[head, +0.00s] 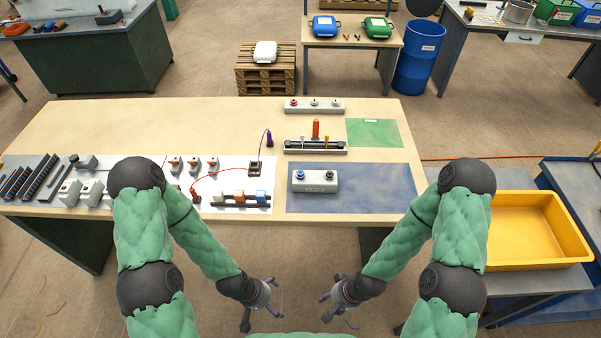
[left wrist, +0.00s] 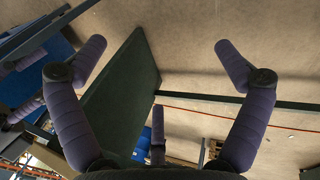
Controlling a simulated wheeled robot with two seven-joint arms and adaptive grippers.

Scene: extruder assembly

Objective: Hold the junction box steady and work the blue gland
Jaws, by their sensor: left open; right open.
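The junction box is a light grey box (head: 315,186) on the blue mat (head: 385,188) at the front right of the table. My left gripper (head: 266,303) is in front of the table's near edge, open and empty, apart from the box. The left wrist view shows its purple fingers (left wrist: 160,62) spread with nothing between them. My right gripper (head: 335,298) is also in front of the table edge, open and empty, apart from the box.
A grey rail with an orange lever (head: 315,130) and a grey strip with knobs (head: 314,106) lie behind the box. A white mat (head: 228,170) at left carries small parts and cables. A yellow tray (head: 540,258) stands at right. The blue mat right of the box is clear.

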